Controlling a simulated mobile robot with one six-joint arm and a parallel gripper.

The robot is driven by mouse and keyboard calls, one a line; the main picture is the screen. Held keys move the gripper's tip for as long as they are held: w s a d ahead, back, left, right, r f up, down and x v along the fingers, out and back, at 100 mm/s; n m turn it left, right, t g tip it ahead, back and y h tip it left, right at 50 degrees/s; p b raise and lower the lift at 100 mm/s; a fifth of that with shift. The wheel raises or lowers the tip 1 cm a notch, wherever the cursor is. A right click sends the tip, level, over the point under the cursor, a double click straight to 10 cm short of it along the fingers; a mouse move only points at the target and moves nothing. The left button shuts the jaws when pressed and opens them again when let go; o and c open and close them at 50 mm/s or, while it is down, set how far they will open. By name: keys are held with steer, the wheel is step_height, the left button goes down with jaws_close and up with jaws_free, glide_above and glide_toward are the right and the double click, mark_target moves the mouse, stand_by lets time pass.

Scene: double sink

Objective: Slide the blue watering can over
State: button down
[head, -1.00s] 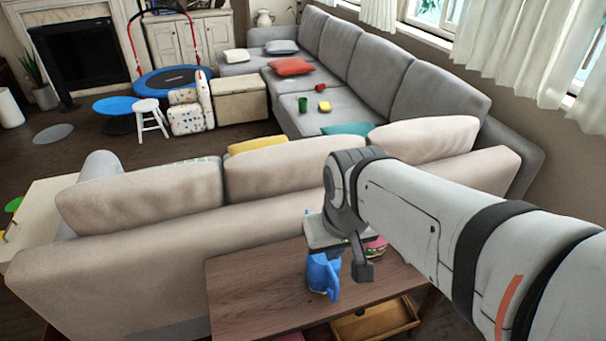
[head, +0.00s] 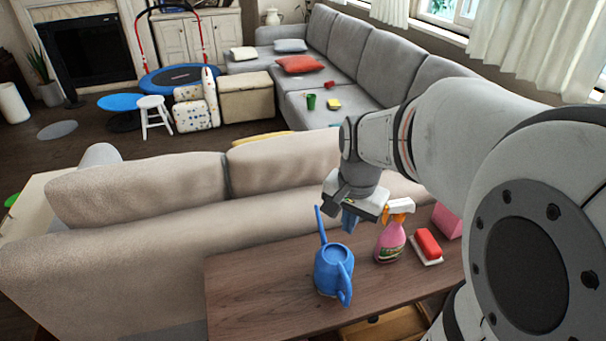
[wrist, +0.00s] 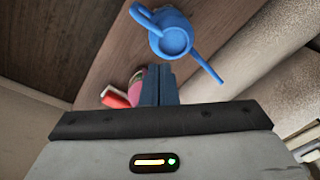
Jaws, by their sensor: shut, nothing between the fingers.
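The blue watering can (head: 331,271) stands upright on the brown wooden table (head: 255,283), left of the pink spray bottle, with its thin spout pointing toward the sofa back. In the wrist view the watering can (wrist: 172,36) shows just beyond my fingertips, with a visible gap. My gripper (head: 350,222) is shut and empty. It hangs above the table, behind and to the right of the can in the head view. In the wrist view my gripper (wrist: 158,70) shows its two blue fingers together, pointing toward the can.
A pink spray bottle (head: 391,242) with an orange and white head stands right of the can. Beyond it are a red block on a white dish (head: 428,244) and a pink object (head: 447,221). The beige sofa back (head: 150,265) borders the table. The table's left end is clear.

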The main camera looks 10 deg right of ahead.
mark_target(330, 255)
steer(key=w+d+f+m+b, duration=0.2)
steer(key=f, duration=0.5)
steer(key=w+d+f+m+b, duration=0.1)
steer(key=d+f+m+b, duration=0.1)
steer(key=f, duration=0.5)
steer(key=w+d+f+m+g+b, duration=0.1)
steer(key=w+d+f+m+b, duration=0.1)
steer(key=f, duration=0.5)
steer(key=shift+w+d+m+b, duration=0.15)
steer(key=shift+m+b, duration=0.15)
steer(key=shift+m, duration=0.3)
steer(key=shift+w+d+m+b, duration=0.15)
steer(key=shift+m+b, duration=0.1)
steer(key=shift+m, duration=0.35)
steer(key=shift+a, duration=0.1)
